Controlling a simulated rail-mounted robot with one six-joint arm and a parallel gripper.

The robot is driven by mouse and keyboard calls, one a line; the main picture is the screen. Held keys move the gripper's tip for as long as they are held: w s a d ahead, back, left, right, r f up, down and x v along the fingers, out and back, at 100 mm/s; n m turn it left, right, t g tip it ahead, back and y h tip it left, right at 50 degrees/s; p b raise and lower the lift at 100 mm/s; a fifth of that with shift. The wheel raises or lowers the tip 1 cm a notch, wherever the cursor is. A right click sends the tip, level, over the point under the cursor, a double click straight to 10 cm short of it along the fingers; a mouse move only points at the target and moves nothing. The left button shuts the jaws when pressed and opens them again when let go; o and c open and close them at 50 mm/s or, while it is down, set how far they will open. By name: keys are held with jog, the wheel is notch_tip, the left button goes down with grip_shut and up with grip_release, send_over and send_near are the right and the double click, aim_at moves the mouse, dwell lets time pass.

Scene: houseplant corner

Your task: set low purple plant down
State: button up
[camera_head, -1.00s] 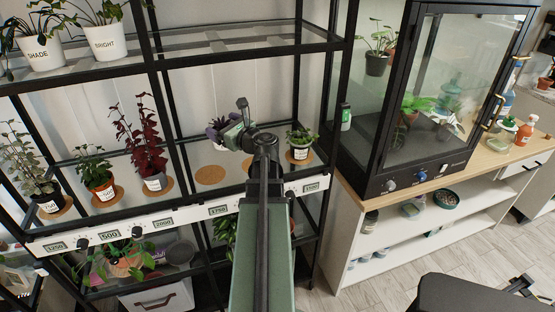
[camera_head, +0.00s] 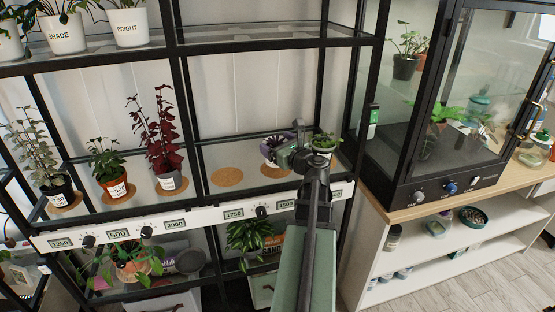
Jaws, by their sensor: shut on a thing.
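The low purple plant (camera_head: 271,148) is at the middle shelf, partly hidden behind my gripper (camera_head: 288,152). My gripper is shut on it; the fingertips are hard to make out. A cork mat (camera_head: 272,172) shows just below the plant. I cannot tell whether the pot touches the mat or hangs a little above it. To the left, another round cork mat (camera_head: 228,177) lies bare.
A small green plant (camera_head: 326,143) stands close to the right of my gripper. A tall dark red plant (camera_head: 162,140) stands left of the bare mat. A black shelf post (camera_head: 190,120) and the glass shelf above (camera_head: 250,42) bound the space.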

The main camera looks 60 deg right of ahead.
notch_tip(320, 180, down, 3)
jog(key=shift+r+b, duration=0.15)
jog(key=shift+b, duration=0.45)
jog(key=shift+r, duration=0.25)
jog(key=shift+f, duration=0.15)
jog(key=o, duration=0.9)
jog(key=shift+r+p, duration=0.3)
jog(key=shift+p, duration=0.1)
jog(key=v, duration=1.2)
jog(key=shift+f, duration=0.15)
